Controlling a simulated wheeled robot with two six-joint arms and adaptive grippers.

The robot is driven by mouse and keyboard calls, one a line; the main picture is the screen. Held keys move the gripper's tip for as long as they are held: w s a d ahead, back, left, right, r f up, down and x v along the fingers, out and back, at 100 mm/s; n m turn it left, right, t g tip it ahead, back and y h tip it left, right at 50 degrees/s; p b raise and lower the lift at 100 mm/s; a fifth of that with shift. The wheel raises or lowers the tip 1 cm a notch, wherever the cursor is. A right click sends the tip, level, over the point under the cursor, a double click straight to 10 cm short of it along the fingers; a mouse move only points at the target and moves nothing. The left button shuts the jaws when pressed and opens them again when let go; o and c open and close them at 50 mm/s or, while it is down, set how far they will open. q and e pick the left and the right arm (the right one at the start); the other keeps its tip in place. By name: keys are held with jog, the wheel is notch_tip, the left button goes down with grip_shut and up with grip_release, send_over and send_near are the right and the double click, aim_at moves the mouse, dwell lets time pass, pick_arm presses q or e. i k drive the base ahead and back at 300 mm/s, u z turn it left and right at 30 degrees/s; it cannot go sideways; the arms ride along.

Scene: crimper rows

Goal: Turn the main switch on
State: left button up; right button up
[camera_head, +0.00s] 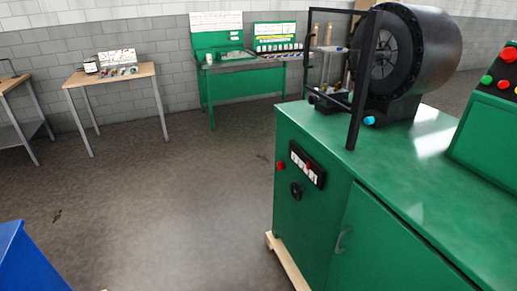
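A green machine cabinet (312,235) stands at the right. Its left face carries a round black rotary knob (296,190), which looks like the main switch; its setting is too small to read. Above it are a small red button (280,166) and a black-framed panel (307,166) with white parts and a red part. Neither of my grippers is in view, and nothing covers the knob.
A black crimping head (412,55) sits on the cabinet, beside a control box (490,135) with coloured buttons. A wooden pallet (287,262) shows under the cabinet. A blue box (22,262) is at lower left. The floor between is clear; benches stand along the wall.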

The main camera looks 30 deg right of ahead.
aim_at(280, 166)
jog(key=i, duration=1.95)
jog(key=z, duration=3.25)
